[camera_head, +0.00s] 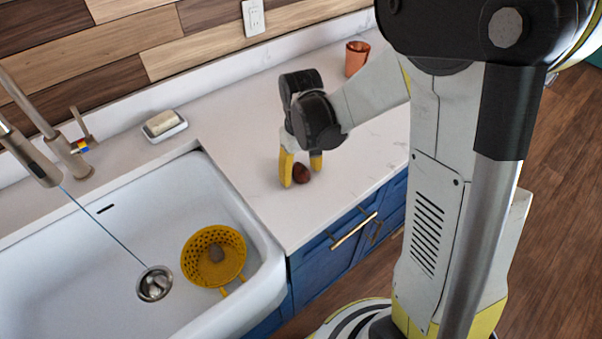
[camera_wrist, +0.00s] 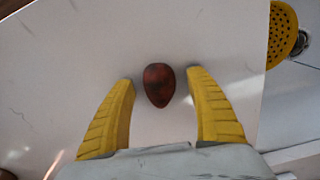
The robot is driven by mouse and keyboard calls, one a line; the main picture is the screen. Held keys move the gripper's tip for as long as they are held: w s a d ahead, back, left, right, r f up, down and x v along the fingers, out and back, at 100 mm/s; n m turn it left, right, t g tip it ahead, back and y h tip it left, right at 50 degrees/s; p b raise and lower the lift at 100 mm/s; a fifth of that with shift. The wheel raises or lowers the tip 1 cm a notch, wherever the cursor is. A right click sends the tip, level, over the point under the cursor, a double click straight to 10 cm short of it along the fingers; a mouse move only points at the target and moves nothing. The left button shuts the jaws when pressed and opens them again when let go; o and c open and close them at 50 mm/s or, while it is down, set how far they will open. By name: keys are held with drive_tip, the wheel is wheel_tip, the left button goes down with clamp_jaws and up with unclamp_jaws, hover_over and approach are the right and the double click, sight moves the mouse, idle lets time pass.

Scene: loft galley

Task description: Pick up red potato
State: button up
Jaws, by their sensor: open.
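The red potato (camera_head: 301,173) is small, dark red and rounded, and lies on the white countertop. In the wrist view the red potato (camera_wrist: 159,85) is just beyond and between the two yellow fingertips, with a gap on each side. My gripper (camera_head: 301,172) points down close to the countertop, one finger on either side of the potato in the head view. My gripper (camera_wrist: 163,78) is open and holds nothing. The finger on the right is partly hidden behind the potato and wrist in the head view.
A white sink (camera_head: 95,235) with a yellow colander (camera_head: 239,245) holding a brownish round item is to the left. A soap dish (camera_head: 166,129) and faucet (camera_head: 62,147) stand behind the sink. A copper cup (camera_head: 356,58) is at the back. The counter (camera_head: 228,110) around the potato is clear.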

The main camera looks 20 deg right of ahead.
drive_tip(key=c, duration=1.3)
